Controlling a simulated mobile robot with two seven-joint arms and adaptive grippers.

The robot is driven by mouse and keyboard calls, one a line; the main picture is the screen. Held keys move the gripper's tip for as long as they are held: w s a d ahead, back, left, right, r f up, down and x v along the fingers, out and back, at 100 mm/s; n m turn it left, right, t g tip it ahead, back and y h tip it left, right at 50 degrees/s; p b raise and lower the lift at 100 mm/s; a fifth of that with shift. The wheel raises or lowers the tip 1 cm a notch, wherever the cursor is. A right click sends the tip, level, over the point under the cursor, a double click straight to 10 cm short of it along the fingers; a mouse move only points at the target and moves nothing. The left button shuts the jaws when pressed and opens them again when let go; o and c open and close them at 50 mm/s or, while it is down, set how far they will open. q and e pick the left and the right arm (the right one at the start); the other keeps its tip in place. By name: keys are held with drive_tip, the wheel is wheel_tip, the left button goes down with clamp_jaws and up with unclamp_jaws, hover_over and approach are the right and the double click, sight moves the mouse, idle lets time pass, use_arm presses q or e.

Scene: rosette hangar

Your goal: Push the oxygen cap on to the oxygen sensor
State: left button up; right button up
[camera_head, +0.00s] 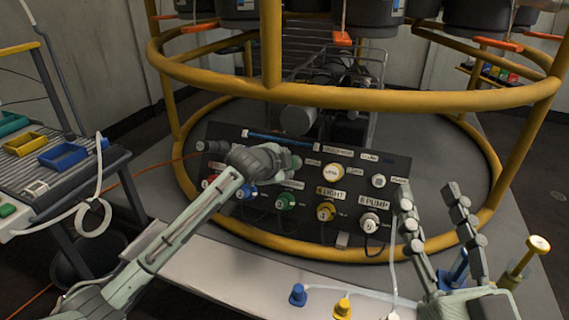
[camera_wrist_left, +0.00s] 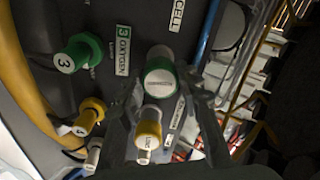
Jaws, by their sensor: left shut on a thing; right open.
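The green oxygen cap (camera_wrist_left: 160,80) with a round white label shows between the fingers of my left gripper (camera_wrist_left: 168,108) in the left wrist view. The gripper is shut on it. The pale grey oxygen sensor (camera_wrist_left: 160,52) shows right behind the cap, in line with it. I cannot tell whether the cap is fully seated. In the head view my left gripper (camera_head: 288,161) is at the upper middle of the dark panel and largely hides the cap and sensor. My right gripper (camera_head: 430,190) is open and empty, fingers up, in front of the panel's right side.
A yellow rail ring (camera_head: 350,98) surrounds the rig. Blue (camera_head: 298,295) and yellow (camera_head: 342,308) caps stand on the front bench. A cart with trays (camera_head: 63,156) stands left.

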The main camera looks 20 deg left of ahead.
use_arm(q)
drive_tip(key=shift+r, duration=0.1)
idle(0.5)
drive_tip(key=shift+p, duration=0.65)
idle(0.3)
drive_tip(key=shift+p, duration=0.6)
idle(0.4)
drive_tip(key=shift+p, duration=0.55)
drive_tip(key=shift+w+f+p, duration=0.25)
drive_tip(key=shift+w+p, duration=0.05)
drive_tip(key=shift+w, duration=0.05)
idle(0.3)
drive_tip(key=shift+p, duration=0.3)
idle(0.7)
